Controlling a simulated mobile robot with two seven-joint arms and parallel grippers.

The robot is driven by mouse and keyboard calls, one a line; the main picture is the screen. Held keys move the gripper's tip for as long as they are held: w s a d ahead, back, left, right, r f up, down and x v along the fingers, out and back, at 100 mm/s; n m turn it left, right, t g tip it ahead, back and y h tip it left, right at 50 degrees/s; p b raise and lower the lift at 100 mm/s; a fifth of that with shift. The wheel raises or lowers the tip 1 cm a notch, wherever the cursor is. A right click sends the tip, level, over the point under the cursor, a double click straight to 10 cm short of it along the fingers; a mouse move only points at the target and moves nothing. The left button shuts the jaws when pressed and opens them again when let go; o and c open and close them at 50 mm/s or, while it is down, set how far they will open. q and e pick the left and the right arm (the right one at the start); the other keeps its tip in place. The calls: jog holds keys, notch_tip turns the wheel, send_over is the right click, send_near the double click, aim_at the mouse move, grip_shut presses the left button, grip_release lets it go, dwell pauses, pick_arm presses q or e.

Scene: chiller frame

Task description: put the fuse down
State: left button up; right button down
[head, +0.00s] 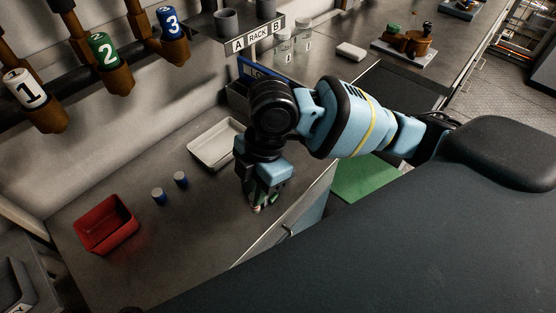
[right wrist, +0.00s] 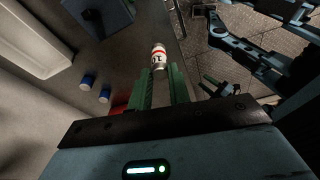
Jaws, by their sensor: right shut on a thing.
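A red bin (head: 106,224) stands at the left on the bench (head: 190,245). Two blue-capped cylinders (head: 159,196) stand right of it. A white tray (head: 216,145) lies behind my gripper. Numbered holders (head: 104,50) and a labelled rack (head: 252,38) are at the wall.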

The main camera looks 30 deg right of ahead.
jog(key=shift+w+d+f+b, duration=0.1)
jog(key=shift+w+d+f, duration=0.75)
jog(key=shift+w+d, duration=0.95)
jog(key=shift+w+d+f+b, duration=0.15)
jog(key=shift+w+d+f, duration=0.65)
jog(key=shift+w+d, duration=1)
jog(key=shift+w+d+f+b, duration=0.1)
jog(key=shift+w+d+f, duration=0.75)
jog(key=shift+w+d, duration=0.9)
jog(key=shift+s+d, duration=0.2)
jog(key=c, duration=1.3)
grip_release()
jog(key=v, duration=1.2)
jog(key=shift+p, duration=0.3)
